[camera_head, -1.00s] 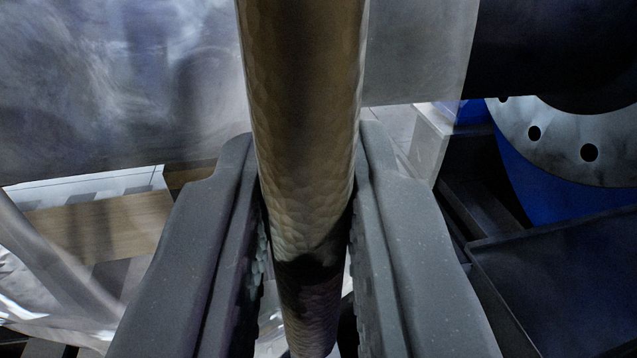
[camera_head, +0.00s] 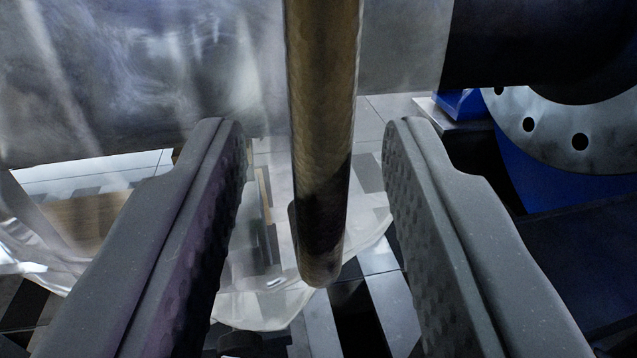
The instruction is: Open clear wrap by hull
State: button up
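A brown, hammered-looking bar (camera_head: 322,110) hangs down from the top middle of the view and ends in a rounded tip. My gripper (camera_head: 312,130) is open, with one finger on each side of the bar. A clear gap shows between the bar and both fingers. The clear wrap (camera_head: 120,80) is a see-through, hazy sheet across the upper left and middle, behind the bar. Loose clear folds, likely of the same wrap, show below the bar's tip (camera_head: 270,308) and at the far left (camera_head: 25,240). The bar's upper end is out of view. I cannot tell which part is the hull.
A grey flange (camera_head: 560,125) with bolt holes, backed by a blue part (camera_head: 540,180), stands at the right beside a dark cylinder (camera_head: 540,45). A wooden piece (camera_head: 85,220) lies at lower left. Tiled floor (camera_head: 400,305) shows below.

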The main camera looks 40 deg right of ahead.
jog(key=v, duration=1.1)
